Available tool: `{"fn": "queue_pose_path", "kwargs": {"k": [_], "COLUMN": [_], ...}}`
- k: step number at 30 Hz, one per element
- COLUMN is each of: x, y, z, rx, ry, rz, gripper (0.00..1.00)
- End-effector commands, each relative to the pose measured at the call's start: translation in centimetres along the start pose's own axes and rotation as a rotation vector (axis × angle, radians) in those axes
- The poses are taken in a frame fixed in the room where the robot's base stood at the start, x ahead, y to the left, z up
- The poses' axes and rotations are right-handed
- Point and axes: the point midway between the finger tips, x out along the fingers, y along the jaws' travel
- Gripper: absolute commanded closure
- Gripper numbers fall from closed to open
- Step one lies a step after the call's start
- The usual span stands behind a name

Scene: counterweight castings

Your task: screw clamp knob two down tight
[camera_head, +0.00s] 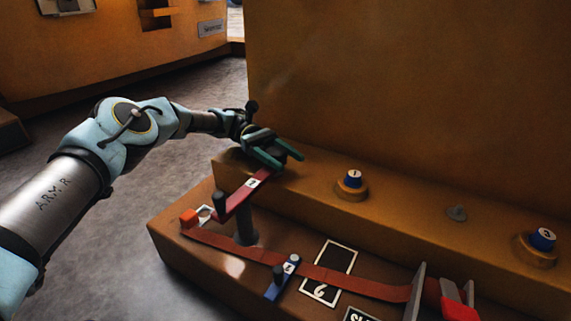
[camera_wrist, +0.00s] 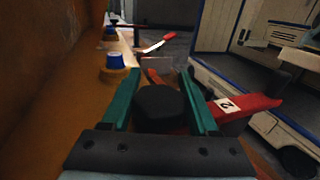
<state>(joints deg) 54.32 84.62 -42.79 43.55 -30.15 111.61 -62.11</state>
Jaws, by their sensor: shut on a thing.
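My gripper (camera_head: 284,158) is at the left end of the orange-brown ledge, over the upper end of a red clamp arm (camera_head: 240,197) with a white label. In the wrist view my gripper's green fingers (camera_wrist: 160,82) stand on either side of a round black knob (camera_wrist: 160,108) and are shut on it. The red arm (camera_wrist: 256,106) shows beside and under the knob there, and its label reads 2. The knob is mostly hidden by the fingers in the head view. Its thread and its seating are hidden, so I cannot tell how tight it is.
A grey post (camera_head: 245,225), a red strap (camera_head: 330,276) and a blue lever (camera_head: 282,280) occupy the lower step. A tall orange wall (camera_head: 420,90) rises behind.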

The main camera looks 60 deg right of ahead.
Motion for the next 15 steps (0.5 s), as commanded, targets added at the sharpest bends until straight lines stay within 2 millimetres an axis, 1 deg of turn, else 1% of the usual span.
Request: {"fn": "queue_pose_path", "kwargs": {"k": [6, 15], "x": [0.01, 0.03], "y": [-0.12, -0.13], "z": [0.17, 0.29], "rx": [0.003, 0.004], "ry": [-0.003, -0.004], "rz": [-0.034, -0.037], "gripper": [0.95, 0.95]}}
